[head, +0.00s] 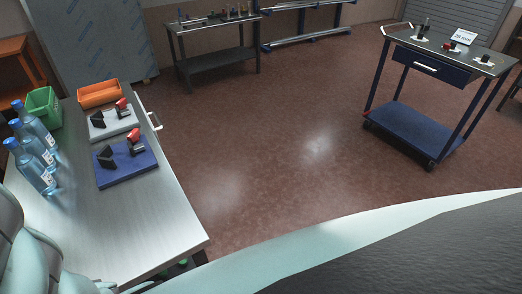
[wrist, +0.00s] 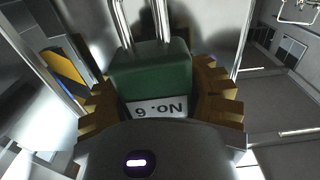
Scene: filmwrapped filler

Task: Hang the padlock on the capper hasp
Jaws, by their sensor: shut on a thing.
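The padlock (wrist: 150,72) has a green body, a metal shackle and a white label reading "No. 6" upside down. In the wrist view it sits between the brown stepped fingers of my gripper (wrist: 158,98), which is shut on its body. The shackle points away from my gripper to the top edge of the view, where its end is cut off. I cannot tell if the shackle is open. My gripper and the padlock do not show in the head view. I cannot make out the capper hasp in either view.
In the head view, a metal table (head: 150,215) at left carries bottles (head: 32,170), a green bin (head: 43,104), an orange tray (head: 99,93), a grey board (head: 113,122) and a blue board (head: 127,168). A blue cart (head: 415,133) stands right. Open floor (head: 280,130) lies between.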

